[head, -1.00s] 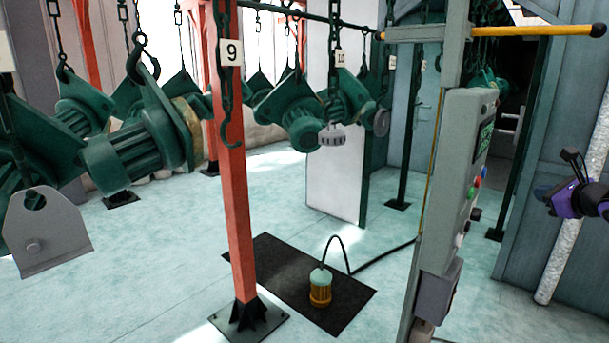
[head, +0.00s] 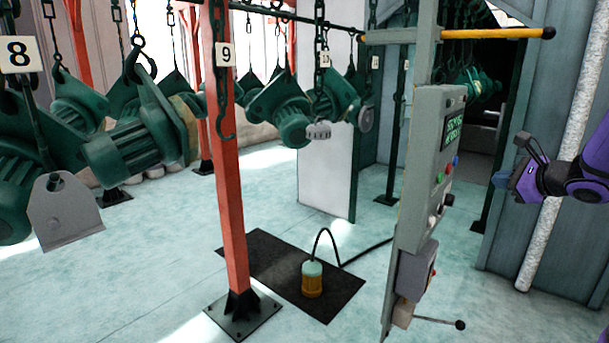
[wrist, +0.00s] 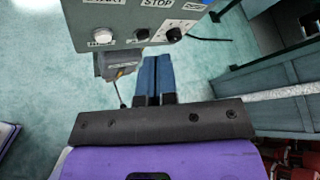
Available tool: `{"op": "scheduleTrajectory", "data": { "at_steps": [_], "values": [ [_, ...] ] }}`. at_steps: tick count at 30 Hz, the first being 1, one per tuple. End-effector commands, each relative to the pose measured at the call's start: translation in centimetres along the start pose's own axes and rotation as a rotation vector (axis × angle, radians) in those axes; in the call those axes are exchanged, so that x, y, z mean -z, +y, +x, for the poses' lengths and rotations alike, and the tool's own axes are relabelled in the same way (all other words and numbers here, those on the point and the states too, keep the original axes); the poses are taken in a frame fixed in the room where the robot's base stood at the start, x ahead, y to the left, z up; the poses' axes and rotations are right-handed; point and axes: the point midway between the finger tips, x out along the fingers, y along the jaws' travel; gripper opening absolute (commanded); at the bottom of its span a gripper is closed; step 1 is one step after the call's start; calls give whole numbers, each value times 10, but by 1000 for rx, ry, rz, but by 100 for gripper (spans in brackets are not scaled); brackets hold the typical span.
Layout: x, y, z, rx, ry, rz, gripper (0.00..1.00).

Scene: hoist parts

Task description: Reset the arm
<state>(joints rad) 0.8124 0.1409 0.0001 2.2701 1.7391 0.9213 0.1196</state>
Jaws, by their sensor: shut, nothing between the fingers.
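My purple gripper (head: 500,178) is at the right of the head view, to the right of the grey control box and apart from it. In the wrist view its two blue fingers (wrist: 157,78) lie together, shut and empty. The control box (head: 432,165) is mounted on an upright post. It has a green-lit display, coloured buttons and a knob. In the wrist view its lower face (wrist: 165,25) is just beyond the fingertips, with a white button (wrist: 103,37), a black button and a dial (wrist: 174,35) below a STOP label.
A red post (head: 230,170) stands on a floor plate. Green hoist parts (head: 130,140) hang from chains at the left and back. A pendant lamp-like object (head: 312,280) with a cable stands on a black mat (head: 262,254). A yellow-ended bar (head: 500,33) crosses above the box. The pale floor is mostly clear.

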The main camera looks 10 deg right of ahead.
Motion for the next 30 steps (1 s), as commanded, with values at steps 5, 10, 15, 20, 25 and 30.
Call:
{"op": "scheduleTrajectory", "data": {
  "at_steps": [5,10,15,20,25,30],
  "values": [
    [-52,37,0,-142,-44,-185,0],
    [-114,94,-14,-337,-101,-473,0],
    [-160,156,-45,-537,-154,-822,0],
    [-183,204,-84,-693,-189,-1162,0],
    [-190,239,-128,-817,-203,-1532,0],
    [-187,256,-167,-894,-187,-1883,0]
  ]
}}
